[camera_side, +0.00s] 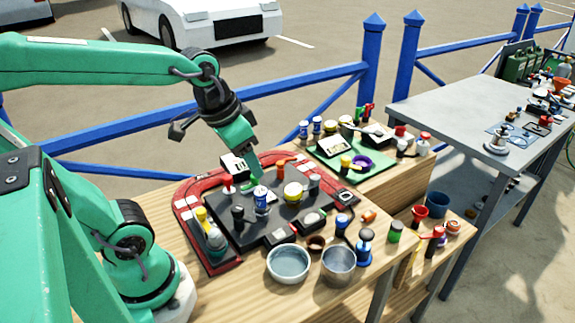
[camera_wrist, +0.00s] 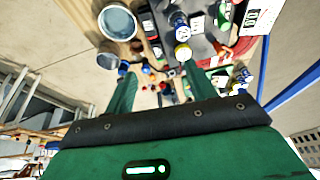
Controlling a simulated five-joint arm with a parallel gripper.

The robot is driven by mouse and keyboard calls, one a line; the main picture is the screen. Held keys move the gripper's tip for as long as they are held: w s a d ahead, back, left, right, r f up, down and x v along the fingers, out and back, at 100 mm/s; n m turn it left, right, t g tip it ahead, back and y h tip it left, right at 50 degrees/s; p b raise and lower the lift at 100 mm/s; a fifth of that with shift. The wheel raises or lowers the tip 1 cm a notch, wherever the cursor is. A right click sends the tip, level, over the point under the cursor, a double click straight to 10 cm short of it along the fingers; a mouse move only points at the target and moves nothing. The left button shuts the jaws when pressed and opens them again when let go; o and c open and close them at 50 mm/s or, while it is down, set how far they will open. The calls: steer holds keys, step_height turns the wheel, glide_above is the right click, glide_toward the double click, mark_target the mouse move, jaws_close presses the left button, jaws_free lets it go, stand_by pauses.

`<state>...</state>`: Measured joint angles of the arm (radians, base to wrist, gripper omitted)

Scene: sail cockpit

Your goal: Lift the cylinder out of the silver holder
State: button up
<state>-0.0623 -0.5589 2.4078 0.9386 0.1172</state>
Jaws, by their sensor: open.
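My gripper (camera_side: 254,165) hangs with its teal fingers pointing down above the black mat (camera_side: 229,225), near its back edge. In the wrist view the two fingers of my gripper (camera_wrist: 162,86) are spread apart with nothing held between them. A blue-and-white cylinder (camera_side: 261,201) stands upright on the mat, below and in front of the fingers. A silver metal cup (camera_side: 338,268) stands at the table's front edge, beside a grey bowl (camera_side: 288,265). I cannot tell which thing is the silver holder, and I see no cylinder clearly standing in one.
A red curved border (camera_side: 187,205) frames the mat. A green tray (camera_side: 329,157) with more items lies behind right. A blue railing (camera_side: 290,88) runs behind the table. A grey metal table (camera_side: 470,110) stands right.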

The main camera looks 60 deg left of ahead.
mark_target(260, 192)
steer(key=shift+w+a+f+m+g, duration=0.4)
steer(key=shift+w+a+f+g, duration=0.6)
steer(key=shift+w+a+f, duration=0.4)
steer(key=shift+w+a+f+m+g, duration=0.4)
steer(key=shift+w+a+f+g, duration=0.6)
steer(key=shift+w+a+f, duration=0.4)
steer(key=shift+d+f, duration=0.1)
steer(key=shift+f, duration=1.3)
steer(key=shift+s+f, duration=0.1)
steer(key=shift+f, duration=2.5)
jaws_close()
